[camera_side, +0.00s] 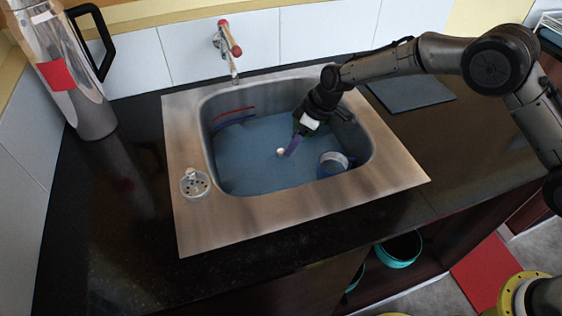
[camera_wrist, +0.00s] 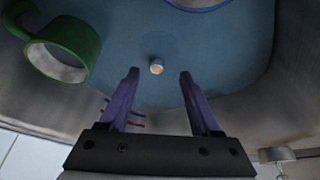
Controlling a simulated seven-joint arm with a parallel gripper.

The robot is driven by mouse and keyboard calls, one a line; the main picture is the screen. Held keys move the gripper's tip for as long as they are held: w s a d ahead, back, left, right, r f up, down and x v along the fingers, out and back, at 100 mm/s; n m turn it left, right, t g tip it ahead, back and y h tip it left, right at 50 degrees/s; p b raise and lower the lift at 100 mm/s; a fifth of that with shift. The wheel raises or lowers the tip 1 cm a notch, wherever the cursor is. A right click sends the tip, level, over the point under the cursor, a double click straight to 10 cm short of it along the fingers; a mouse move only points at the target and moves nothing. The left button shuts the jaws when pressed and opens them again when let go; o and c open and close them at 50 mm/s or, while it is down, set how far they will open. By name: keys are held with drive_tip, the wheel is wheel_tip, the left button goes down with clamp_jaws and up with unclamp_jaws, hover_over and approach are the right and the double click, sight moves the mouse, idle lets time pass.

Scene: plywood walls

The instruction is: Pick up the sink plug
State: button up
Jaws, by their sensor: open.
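A small pale, round-topped piece (camera_side: 280,152) sits on the blue sink floor; it looks like a cork or the knob of a plug. In the wrist view, the piece (camera_wrist: 157,66) is just beyond the fingertips, roughly centred between them. A silver perforated disc with a knob (camera_side: 195,183), like a sink strainer or plug, rests on the left rim of the sink. I cannot tell for sure which is the sink plug. My gripper (camera_side: 289,148) reaches down into the sink with its purple fingers near the pale piece. The gripper (camera_wrist: 157,75) is open and empty.
A blue-and-white mug (camera_side: 335,163) stands to the right in the sink. A green mug (camera_wrist: 66,43) shows left in the wrist view. Red and blue sticks (camera_side: 233,116) lie at the back left. Steel sink walls (camera_side: 213,150) surround the gripper; the tap (camera_side: 229,45) is behind.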

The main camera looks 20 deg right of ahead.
sight(283, 151)
drive_tip(key=shift+w+x, duration=0.2)
drive_tip(key=shift+x, duration=1.5)
drive_tip(key=shift+w+x, duration=0.2)
drive_tip(key=shift+x, duration=1.5)
drive_tip(key=shift+a+r, duration=0.1)
drive_tip(key=shift+r, duration=0.1)
clamp_jaws()
